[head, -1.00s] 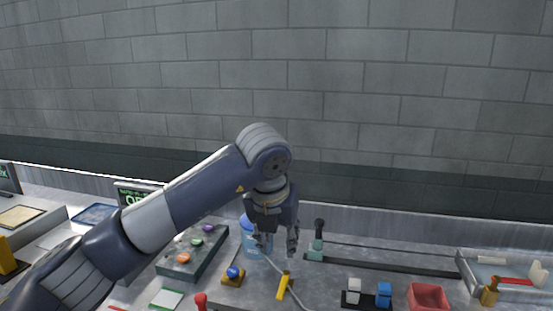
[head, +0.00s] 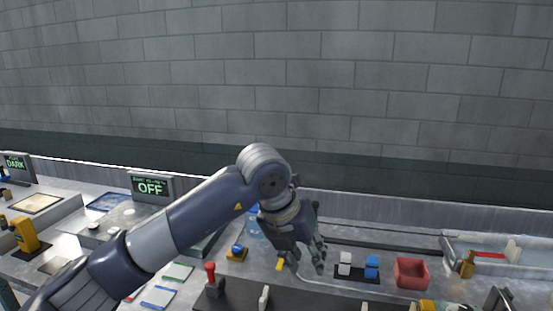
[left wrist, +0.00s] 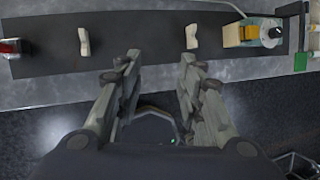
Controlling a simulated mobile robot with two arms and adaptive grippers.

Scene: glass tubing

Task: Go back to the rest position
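My left gripper (head: 305,260) hangs over the bench in the head view, at the end of my arm that reaches in from the left. Its fingers point down and forward. In the left wrist view the two fingers (left wrist: 160,70) stand well apart with nothing between them. The gripper covers part of a blue container (head: 253,222) and a yellow-handled tool (head: 280,265) behind it. My right gripper cannot be made out in either view.
A dark mat (left wrist: 140,55) holds two pale supports (left wrist: 84,42) (left wrist: 191,37). A red-knobbed device (head: 212,280) stands at its left end. A red bin (head: 411,272), small blocks (head: 371,266) and a tray (head: 450,246) are at the right. An "OFF" sign (head: 150,187) stands at the left.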

